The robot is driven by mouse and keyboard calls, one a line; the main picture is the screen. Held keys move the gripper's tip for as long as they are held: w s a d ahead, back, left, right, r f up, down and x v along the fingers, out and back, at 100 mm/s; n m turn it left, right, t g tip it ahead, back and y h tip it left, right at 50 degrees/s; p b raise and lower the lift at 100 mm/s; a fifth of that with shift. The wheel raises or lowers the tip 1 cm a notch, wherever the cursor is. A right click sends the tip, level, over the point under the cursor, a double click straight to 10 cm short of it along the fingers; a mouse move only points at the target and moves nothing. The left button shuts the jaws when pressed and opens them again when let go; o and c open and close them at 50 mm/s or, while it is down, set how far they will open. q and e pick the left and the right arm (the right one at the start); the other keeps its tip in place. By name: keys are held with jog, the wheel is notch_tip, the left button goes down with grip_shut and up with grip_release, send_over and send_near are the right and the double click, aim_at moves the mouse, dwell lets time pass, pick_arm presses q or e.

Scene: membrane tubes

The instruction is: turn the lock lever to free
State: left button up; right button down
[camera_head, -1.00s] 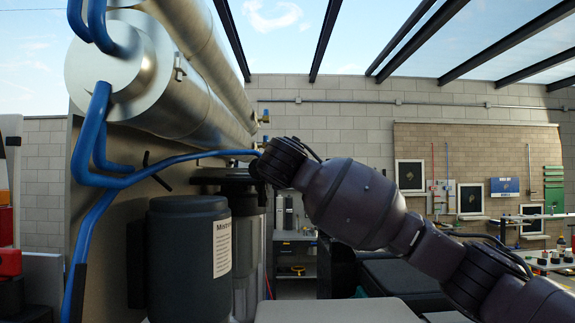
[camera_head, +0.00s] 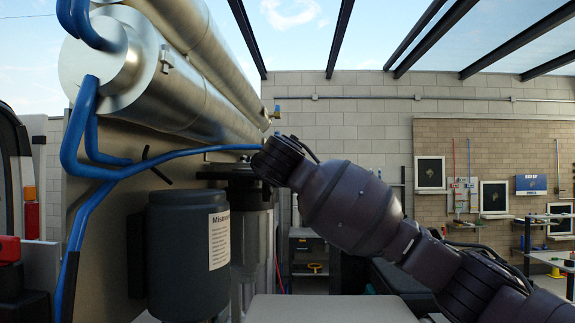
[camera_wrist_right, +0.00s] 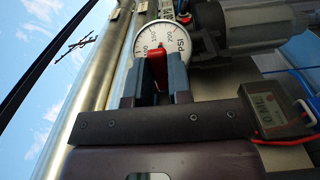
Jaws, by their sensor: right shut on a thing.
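In the right wrist view my right gripper (camera_wrist_right: 157,82) is shut on a red lever (camera_wrist_right: 158,66), whose upper end shows between the two grey-blue fingers. A round white pressure gauge (camera_wrist_right: 178,40) marked PSI sits just beyond the fingertips. I cannot tell from these frames which position the lever is in. My left gripper is not in view.
Silver membrane tubes (camera_head: 190,75) run along the upper left, with blue hoses (camera_head: 75,150) in front of them. A grey housing (camera_wrist_right: 258,22) lies right of the gauge in the wrist view. A block wall (camera_head: 350,125) with shelves stands far behind.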

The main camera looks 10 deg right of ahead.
jog(key=shift+f, duration=0.1)
jog(key=c, duration=1)
grip_release()
jog(key=shift+a, duration=0.1)
jog(key=shift+c, duration=0.2)
jog(key=b+v, duration=0.1)
jog(key=v, duration=0.9)
jog(key=shift+s, duration=0.4)
